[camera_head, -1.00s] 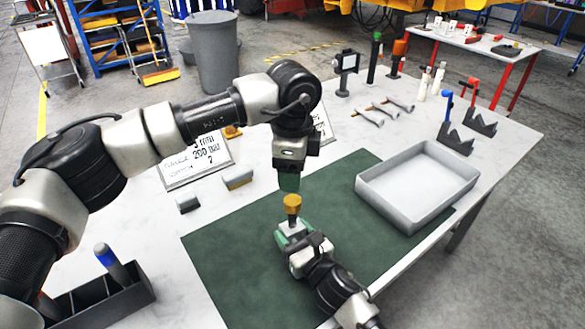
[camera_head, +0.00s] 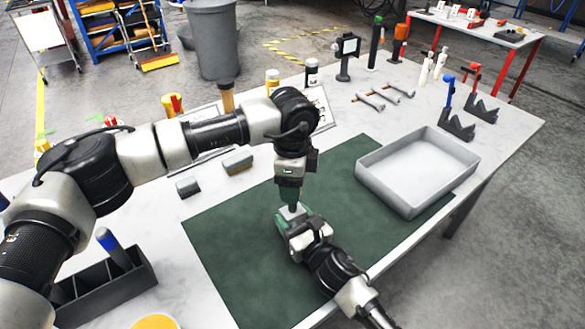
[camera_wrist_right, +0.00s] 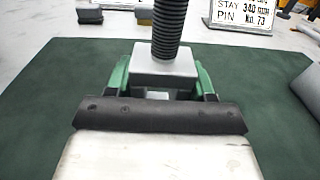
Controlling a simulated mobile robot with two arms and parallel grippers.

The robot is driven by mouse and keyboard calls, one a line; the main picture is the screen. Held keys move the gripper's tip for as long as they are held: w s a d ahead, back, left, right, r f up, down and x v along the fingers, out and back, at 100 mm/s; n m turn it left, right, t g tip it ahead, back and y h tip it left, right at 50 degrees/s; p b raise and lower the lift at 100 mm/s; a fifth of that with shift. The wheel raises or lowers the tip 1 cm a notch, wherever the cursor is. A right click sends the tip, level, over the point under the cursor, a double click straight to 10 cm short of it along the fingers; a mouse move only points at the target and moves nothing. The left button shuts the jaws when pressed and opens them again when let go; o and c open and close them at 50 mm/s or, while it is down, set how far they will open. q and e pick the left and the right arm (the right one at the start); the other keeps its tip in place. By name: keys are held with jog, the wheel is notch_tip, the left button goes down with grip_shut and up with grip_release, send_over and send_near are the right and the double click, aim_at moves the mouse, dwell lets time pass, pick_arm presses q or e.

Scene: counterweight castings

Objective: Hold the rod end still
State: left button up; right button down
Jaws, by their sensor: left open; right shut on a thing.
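In the right wrist view a dark, ribbed rod (camera_wrist_right: 168,28) stands upright on a light grey block (camera_wrist_right: 165,68). The rod's upper end is beyond the top of that view. The block also shows in the head view (camera_head: 292,211). My right gripper (camera_head: 290,222) is shut on the block, with a green finger on each side of it, over the green mat (camera_head: 240,275). My left gripper (camera_head: 289,203) is open and points down directly above the block, hiding the rod in the head view. I cannot tell whether its fingers touch the rod.
A grey tray (camera_head: 418,208) stands right of the grippers. Small blocks (camera_head: 188,187) lie at the mat's left. A dark divided box (camera_head: 105,290) is at front left, beside a yellow round thing (camera_head: 155,322). Tools and stands line the table's back. The mat's front left is clear.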

pick_arm(q)
jog(key=shift+f, duration=0.3)
